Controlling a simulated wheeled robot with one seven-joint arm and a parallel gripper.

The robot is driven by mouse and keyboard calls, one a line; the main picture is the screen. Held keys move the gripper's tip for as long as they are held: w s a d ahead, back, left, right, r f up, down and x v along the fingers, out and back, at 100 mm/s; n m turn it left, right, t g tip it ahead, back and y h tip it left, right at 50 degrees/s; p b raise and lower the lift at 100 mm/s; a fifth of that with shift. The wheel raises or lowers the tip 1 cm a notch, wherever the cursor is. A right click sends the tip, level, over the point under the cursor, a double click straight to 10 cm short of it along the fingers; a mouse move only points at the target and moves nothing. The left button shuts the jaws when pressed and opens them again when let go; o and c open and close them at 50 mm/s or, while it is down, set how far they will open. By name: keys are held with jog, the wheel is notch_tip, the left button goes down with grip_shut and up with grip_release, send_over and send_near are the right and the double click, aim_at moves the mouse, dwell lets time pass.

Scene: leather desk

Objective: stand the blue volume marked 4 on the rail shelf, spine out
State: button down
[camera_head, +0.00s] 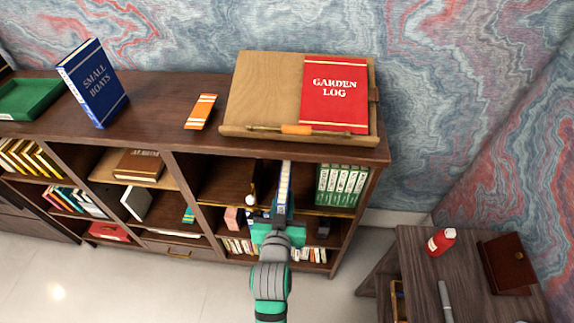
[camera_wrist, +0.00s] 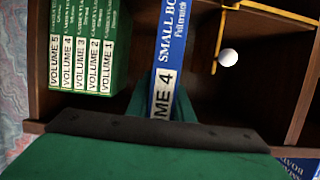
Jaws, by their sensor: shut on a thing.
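The blue volume (camera_head: 284,183), marked VOLUME 4 on its white spine label, is held in my gripper (camera_head: 278,214). In the wrist view the blue volume (camera_wrist: 172,50) has its spine toward the camera, and teal fingers show at its near end. It is at the opening of the upper right compartment of the shelf unit (camera_head: 305,145), its far part inside. Whether it touches the shelf board cannot be told. A thin brass rail (camera_head: 325,211) runs along the compartment's front edge. Green volumes (camera_wrist: 85,45) marked 1 to 5 stand at the compartment's right in the head view.
A white ball (camera_wrist: 228,57) and a brass piece lie left of the book in the head view. Lower compartments hold small books. On top are a blue Small Boats book (camera_head: 93,82), an orange item (camera_head: 201,111) and a red Garden Log (camera_head: 334,93) on a wooden stand.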

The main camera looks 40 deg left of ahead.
jog(key=r+x, duration=0.1)
jog(key=x, duration=1.4)
jog(key=shift+w+a, duration=0.2)
jog(key=shift+w, duration=0.25)
jog(key=shift+f, duration=0.15)
jog(key=c, duration=1.6)
grip_release()
jog(key=shift+f, duration=0.1)
jog(key=shift+o, duration=0.2)
jog(key=v, duration=1.2)
jog(key=shift+r, duration=0.25)
